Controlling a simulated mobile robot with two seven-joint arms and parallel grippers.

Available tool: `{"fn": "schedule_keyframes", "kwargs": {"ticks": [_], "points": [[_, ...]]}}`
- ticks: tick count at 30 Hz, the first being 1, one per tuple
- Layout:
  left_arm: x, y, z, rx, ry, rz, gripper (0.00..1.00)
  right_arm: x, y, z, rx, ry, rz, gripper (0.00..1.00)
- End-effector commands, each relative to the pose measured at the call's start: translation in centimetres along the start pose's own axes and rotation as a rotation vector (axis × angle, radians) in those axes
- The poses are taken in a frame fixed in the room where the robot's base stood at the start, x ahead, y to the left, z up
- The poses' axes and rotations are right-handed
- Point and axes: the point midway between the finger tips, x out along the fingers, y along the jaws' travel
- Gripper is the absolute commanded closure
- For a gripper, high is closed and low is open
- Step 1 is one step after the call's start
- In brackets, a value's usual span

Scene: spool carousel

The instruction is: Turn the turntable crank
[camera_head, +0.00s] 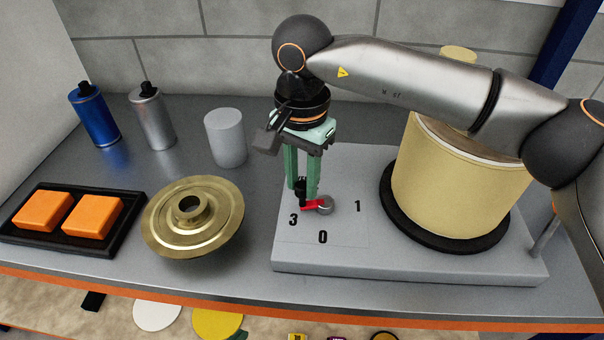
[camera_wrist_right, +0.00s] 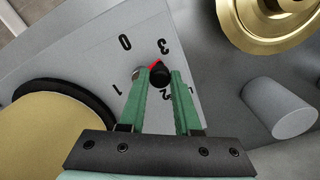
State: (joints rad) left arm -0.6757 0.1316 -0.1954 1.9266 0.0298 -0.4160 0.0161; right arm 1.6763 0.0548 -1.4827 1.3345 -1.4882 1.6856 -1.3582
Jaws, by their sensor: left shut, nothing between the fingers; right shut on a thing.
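The crank has a grey hub (camera_head: 325,205), a red arm (camera_head: 310,206) and an upright black knob (camera_head: 299,186) on the turntable's grey base plate (camera_head: 400,262). The red arm extends left from the hub, close to the 3 mark. My right gripper (camera_head: 306,188) points down and is shut on the black knob. The wrist view shows the knob (camera_wrist_right: 159,75) between the green fingertips (camera_wrist_right: 160,85). The 0, 1 and 3 marks show in the head view; the 2 shows partly in the wrist view. A cream drum (camera_head: 450,190) stands on the black turntable disc (camera_head: 398,220). My left gripper is out of view.
A brass spool (camera_head: 165,240) lies left of the base plate. A grey cylinder (camera_head: 226,138), a silver can (camera_head: 155,118) and a blue can (camera_head: 95,115) stand behind. A black tray (camera_head: 130,212) holds two orange blocks (camera_head: 93,215). The orange bench edge (camera_head: 200,303) runs along the front.

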Motion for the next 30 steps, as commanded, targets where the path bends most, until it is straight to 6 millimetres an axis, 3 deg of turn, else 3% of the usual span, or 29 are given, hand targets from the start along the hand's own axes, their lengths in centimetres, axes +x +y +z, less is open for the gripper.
{"fn": "schedule_keyframes", "kwargs": {"ticks": [12, 29, 30], "points": [[0.31, 0.32, -0.55, 0.002, 0.014, 0.008, 1.00, 0.05, 0.69, 0.46, -0.202, 0.002, 0.002, 1.00], [0.38, 0.24, -0.35, 0.003, 0.008, 0.007, 1.00, 0.00, 0.80, 0.41, -0.232, 0.004, 0.002, 1.00], [0.39, 0.22, -0.31, 0.003, 0.007, 0.007, 1.00, 0.00, 0.80, 0.40, -0.232, 0.004, 0.002, 0.67]]}}
